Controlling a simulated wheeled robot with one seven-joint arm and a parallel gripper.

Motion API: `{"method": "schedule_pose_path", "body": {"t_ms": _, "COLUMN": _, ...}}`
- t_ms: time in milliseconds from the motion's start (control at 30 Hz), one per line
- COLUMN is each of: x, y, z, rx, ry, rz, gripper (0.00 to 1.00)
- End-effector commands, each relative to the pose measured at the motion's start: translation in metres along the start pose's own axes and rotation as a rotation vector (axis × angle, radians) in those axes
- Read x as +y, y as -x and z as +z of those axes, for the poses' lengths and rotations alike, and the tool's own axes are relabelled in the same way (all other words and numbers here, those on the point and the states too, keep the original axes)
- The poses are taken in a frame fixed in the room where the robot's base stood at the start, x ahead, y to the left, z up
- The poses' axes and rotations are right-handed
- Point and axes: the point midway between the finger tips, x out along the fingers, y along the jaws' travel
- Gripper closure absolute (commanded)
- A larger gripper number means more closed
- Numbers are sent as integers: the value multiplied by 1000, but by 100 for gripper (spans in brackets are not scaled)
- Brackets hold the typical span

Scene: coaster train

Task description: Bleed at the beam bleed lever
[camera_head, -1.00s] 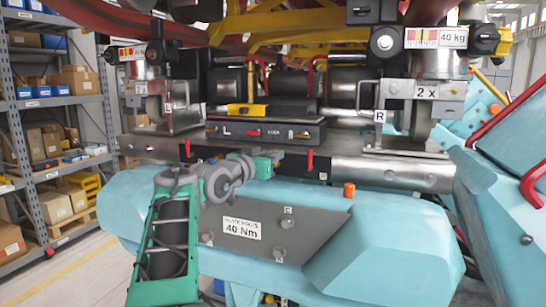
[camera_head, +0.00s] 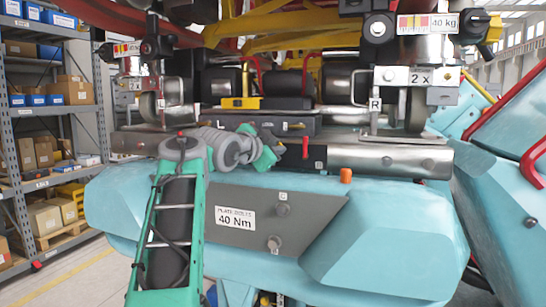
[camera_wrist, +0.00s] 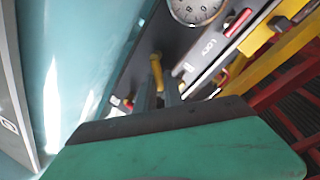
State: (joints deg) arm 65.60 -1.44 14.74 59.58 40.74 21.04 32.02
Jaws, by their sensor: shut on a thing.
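My gripper (camera_head: 276,146) is at the front of the dark panel (camera_head: 338,126) above the steel beam (camera_head: 395,158). In the wrist view, the narrow fingers of my gripper (camera_wrist: 161,92) reach a small yellow lever (camera_wrist: 157,68) and are shut on it. Its lower end is hidden between the fingers. I cannot read a label that names it the beam bleed lever. A red lever (camera_head: 305,148) hangs upright on the beam just right of my gripper.
A round dial (camera_wrist: 197,8) and a red handle (camera_wrist: 238,22) lie beyond my fingers in the wrist view. An orange cap (camera_head: 346,175) stands on the turquoise body (camera_head: 390,235). Shelves with boxes (camera_head: 50,140) stand at the left.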

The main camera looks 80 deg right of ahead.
Motion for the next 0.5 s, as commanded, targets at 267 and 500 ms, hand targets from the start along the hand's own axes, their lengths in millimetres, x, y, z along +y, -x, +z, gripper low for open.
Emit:
{"method": "schedule_pose_path", "body": {"t_ms": 267, "x": 13, "y": -3, "z": 4, "rx": -49, "ry": -257, "rz": 0, "gripper": 100}}
{"method": "schedule_pose_path", "body": {"t_ms": 500, "x": 20, "y": -4, "z": 5, "rx": -92, "ry": -475, "rz": 1, "gripper": 100}}
